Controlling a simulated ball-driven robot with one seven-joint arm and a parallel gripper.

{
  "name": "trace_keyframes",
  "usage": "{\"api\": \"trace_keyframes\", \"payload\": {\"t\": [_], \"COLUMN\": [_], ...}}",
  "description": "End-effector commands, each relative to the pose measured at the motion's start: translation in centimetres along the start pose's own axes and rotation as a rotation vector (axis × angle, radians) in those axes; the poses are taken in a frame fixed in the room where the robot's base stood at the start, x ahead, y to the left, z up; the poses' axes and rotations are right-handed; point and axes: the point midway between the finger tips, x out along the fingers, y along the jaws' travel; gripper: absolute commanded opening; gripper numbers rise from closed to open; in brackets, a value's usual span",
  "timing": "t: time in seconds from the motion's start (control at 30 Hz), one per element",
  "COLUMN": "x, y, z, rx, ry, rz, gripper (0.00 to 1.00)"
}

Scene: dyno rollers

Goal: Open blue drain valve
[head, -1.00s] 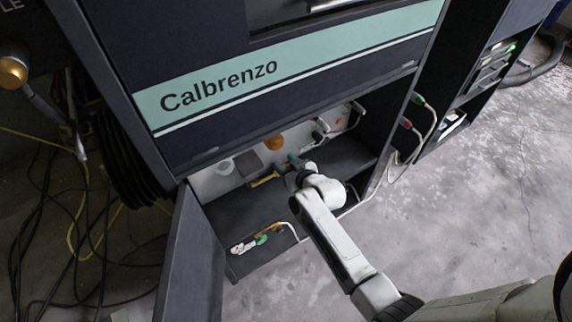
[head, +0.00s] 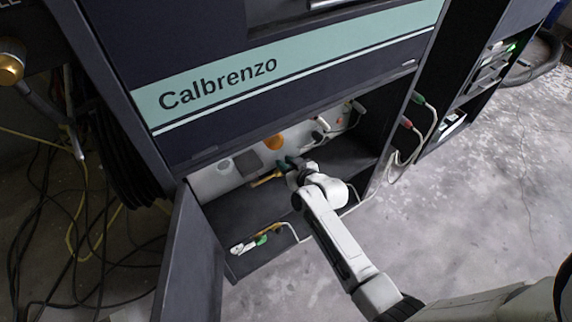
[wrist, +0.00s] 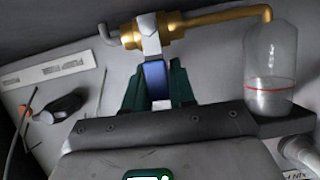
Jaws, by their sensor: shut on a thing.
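The blue drain valve handle (wrist: 155,78) hangs below a brass valve body (wrist: 150,32) in the wrist view. My gripper (wrist: 157,82) has its dark green fingers on both sides of the blue handle and is shut on it. In the head view my gripper (head: 287,165) reaches into the open lower bay of the Calbrenzo cabinet (head: 250,90). The blue handle is too small and covered to make out there. A yellow brass pipe (head: 267,178) shows just left of my gripper.
A clear bottle (wrist: 268,90) with a red line stands under the brass spout, right of my fingers. A cabinet door (head: 192,255) hangs open at the left. Another yellow-and-green fitting (head: 262,239) lies near the bay's front edge. Cables (head: 60,220) cover the floor at left.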

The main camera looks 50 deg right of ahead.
Motion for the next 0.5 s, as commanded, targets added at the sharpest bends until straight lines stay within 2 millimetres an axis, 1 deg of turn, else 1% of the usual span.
{"api": "trace_keyframes", "payload": {"t": [0.27, 0.5], "x": [0.2, 0.3], "y": [1.0, 2.1], "z": [0.5, 0.9], "rx": [0.151, 0.359], "ry": [0.003, 0.003], "rz": [-0.061, -0.147], "gripper": [0.00, 0.00]}}
